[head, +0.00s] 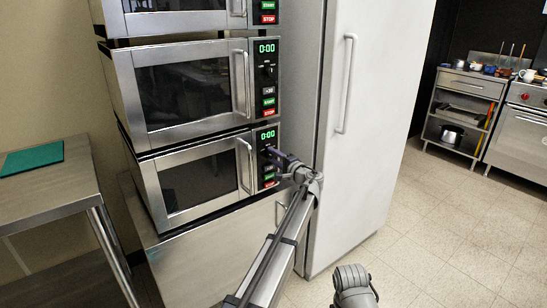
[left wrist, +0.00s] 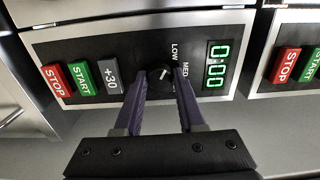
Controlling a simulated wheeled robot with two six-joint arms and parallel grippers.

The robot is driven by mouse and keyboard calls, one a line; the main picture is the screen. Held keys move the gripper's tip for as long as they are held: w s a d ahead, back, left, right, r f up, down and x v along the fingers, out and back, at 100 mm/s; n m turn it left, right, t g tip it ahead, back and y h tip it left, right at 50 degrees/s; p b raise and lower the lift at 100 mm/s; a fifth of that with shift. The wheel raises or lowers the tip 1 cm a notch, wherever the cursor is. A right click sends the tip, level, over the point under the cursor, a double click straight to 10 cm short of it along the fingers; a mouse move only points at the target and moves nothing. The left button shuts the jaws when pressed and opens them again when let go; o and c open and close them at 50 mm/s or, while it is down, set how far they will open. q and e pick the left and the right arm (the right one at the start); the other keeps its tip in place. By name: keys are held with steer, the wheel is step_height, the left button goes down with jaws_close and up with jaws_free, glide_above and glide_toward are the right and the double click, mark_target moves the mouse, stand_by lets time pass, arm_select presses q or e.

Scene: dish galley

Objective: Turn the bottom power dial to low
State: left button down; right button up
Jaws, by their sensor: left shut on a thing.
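The bottom microwave (head: 200,182) is the lowest of a stack, with its door closed and its display (head: 267,135) at 0:00. Its power dial (left wrist: 160,76) is a small black knob with a pale mark, beside the LOW and MED labels in the left wrist view. My left gripper (head: 276,160) is at this control panel, its purple fingers on either side of the dial and shut on it. The fingertips also show in the left wrist view (left wrist: 159,82). I cannot tell the dial's exact setting. In the head view the gripper hides part of the panel. My right gripper is not seen.
Two more microwaves stand above, the middle one (head: 185,90) close over the bottom one. The +30, START and STOP buttons (left wrist: 82,77) sit beside the dial. A tall white fridge (head: 365,130) stands close right of the stack. A steel table (head: 50,205) is at left.

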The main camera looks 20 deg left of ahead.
arm_select(q)
steer(key=c, duration=0.5)
jaws_free()
steer(key=shift+s+d, duration=0.1)
steer(key=v, duration=0.7)
steer(key=shift+s+d, duration=0.2)
steer(key=shift+d, duration=0.05)
